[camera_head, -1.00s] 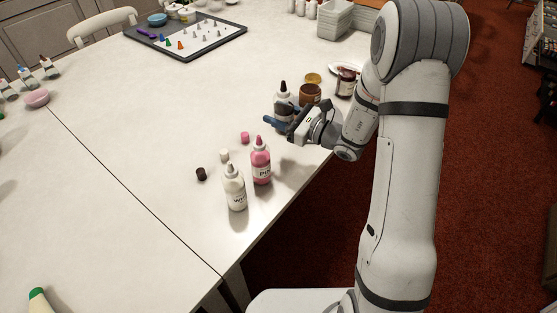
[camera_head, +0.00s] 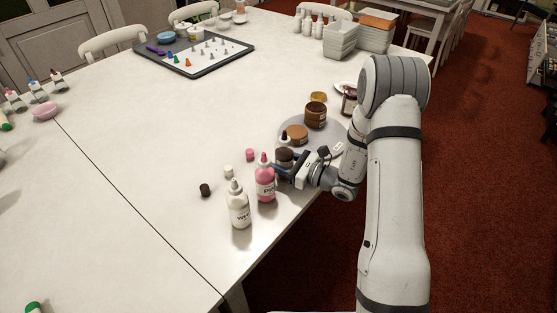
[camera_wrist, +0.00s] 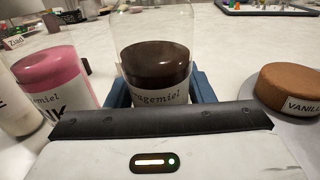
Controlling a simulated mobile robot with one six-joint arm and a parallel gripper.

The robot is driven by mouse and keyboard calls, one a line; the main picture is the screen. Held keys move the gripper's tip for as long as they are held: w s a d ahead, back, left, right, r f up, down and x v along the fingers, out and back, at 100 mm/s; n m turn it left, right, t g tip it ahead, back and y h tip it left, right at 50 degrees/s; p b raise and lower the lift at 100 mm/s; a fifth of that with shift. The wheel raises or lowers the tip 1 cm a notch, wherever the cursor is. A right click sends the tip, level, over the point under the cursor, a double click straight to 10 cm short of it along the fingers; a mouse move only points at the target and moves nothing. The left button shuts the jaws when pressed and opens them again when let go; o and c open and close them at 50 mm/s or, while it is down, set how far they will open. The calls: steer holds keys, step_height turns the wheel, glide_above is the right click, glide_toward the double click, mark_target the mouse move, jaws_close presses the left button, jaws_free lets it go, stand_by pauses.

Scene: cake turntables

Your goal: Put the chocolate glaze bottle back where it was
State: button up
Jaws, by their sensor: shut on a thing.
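The chocolate glaze bottle (camera_head: 284,155), clear above and dark brown inside, is upright between the blue fingers of my gripper (camera_head: 284,170). In the wrist view the bottle (camera_wrist: 155,62) stands between the fingers, with its label partly hidden by the gripper body. My gripper is shut on it. The pink glaze bottle (camera_head: 265,182) stands just left of it, and the white glaze bottle (camera_head: 239,208) is farther left and nearer. The pink bottle also shows close by in the wrist view (camera_wrist: 55,80). I cannot tell whether the held bottle's base touches the table.
A grey turntable (camera_head: 335,127) with a small brown cake (camera_head: 297,133) is behind and right. A brown jar (camera_head: 316,114) and a dark red jar (camera_head: 349,100) stand near it. Pink (camera_head: 250,154), white (camera_head: 228,171) and dark (camera_head: 205,190) caps lie left.

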steer(key=shift+f, duration=0.1)
steer(key=o, duration=0.7)
